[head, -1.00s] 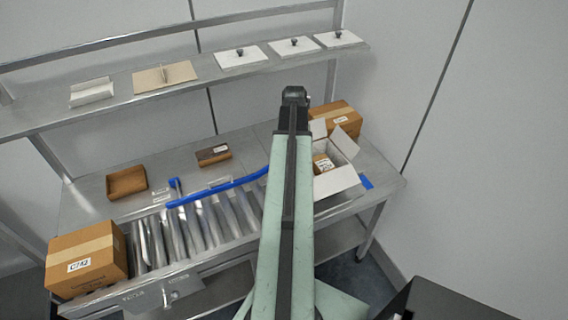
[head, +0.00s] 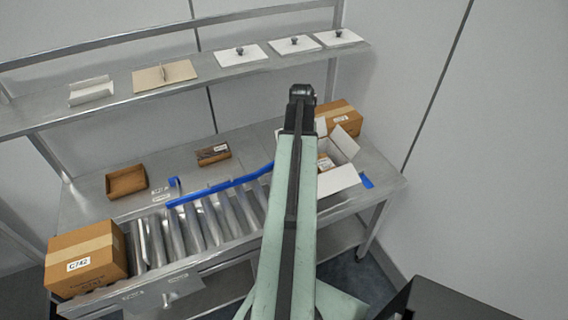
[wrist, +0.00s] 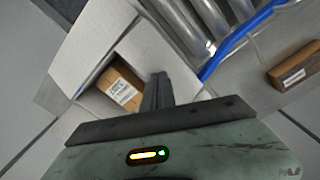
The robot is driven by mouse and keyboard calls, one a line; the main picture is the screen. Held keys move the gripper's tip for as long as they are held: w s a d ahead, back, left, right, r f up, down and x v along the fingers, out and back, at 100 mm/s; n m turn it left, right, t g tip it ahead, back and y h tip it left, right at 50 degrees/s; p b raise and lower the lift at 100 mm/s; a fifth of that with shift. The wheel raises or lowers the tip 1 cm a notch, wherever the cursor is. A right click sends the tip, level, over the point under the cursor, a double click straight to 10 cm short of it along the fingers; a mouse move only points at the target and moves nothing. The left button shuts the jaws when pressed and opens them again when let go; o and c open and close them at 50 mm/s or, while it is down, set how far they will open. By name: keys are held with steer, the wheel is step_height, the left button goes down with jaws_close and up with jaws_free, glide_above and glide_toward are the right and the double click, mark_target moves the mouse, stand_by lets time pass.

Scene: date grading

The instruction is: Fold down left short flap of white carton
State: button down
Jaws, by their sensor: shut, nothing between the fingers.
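The open white carton (head: 337,181) stands on the bench, right of my arm in the head view, with flaps spread outward. A brown labelled box (head: 325,161) sits inside; it also shows in the wrist view (wrist: 120,88). A small pale edge (head: 279,134), apparently a carton flap, shows left of my arm. In the wrist view, a light flap (wrist: 178,66) lies behind and beside my gripper (wrist: 158,77). My gripper is shut and empty, over the carton opening's edge; I cannot tell whether it touches the flap. My arm hides the gripper and the carton's left side in the head view.
A blue rail (head: 225,187) and metal rollers (head: 202,217) lie left of the carton. Brown cartons stand behind it (head: 344,118) and at the front left (head: 88,260). Brown trays (head: 127,182) sit on the bench. A shelf (head: 215,82) runs above.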

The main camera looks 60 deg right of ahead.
steer(key=shift+f+b, duration=1.5)
steer(key=shift+f, duration=0.2)
steer(key=shift+r, duration=0.1)
step_height(320, 180, up, 11)
steer(key=p, duration=1.1)
